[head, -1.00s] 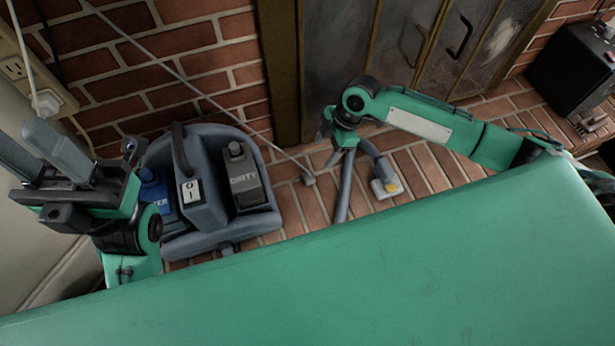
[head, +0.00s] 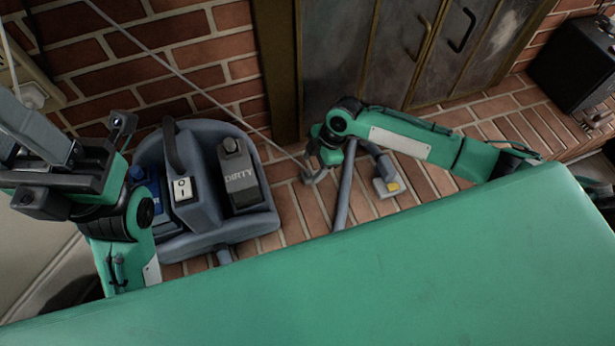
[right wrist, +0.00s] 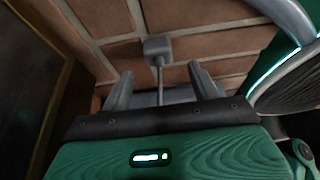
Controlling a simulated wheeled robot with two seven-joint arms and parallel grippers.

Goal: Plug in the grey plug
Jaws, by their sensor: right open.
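The grey plug (right wrist: 157,47) lies on the brick floor in the right wrist view, beyond my fingertips. Its cord runs back from it between my fingers. My right gripper (right wrist: 162,88) is open around the cord, with nothing clamped. In the head view my right gripper (head: 316,170) is low over the floor, right of the carpet cleaner, and hides the plug. My left gripper (head: 22,140) is open and empty at the left edge, in front of the wall. A beige outlet plate (head: 45,83) is partly behind it, with a pale plug (head: 33,96) in it.
A grey-blue carpet cleaner (head: 205,140) with a tank marked DIRTY stands between my arms. A grey hose or wand (head: 344,185) and a small grey block with a yellow patch (head: 388,183) are beside my right gripper. Metal doors (head: 400,50) and a black box (head: 580,65) stand behind.

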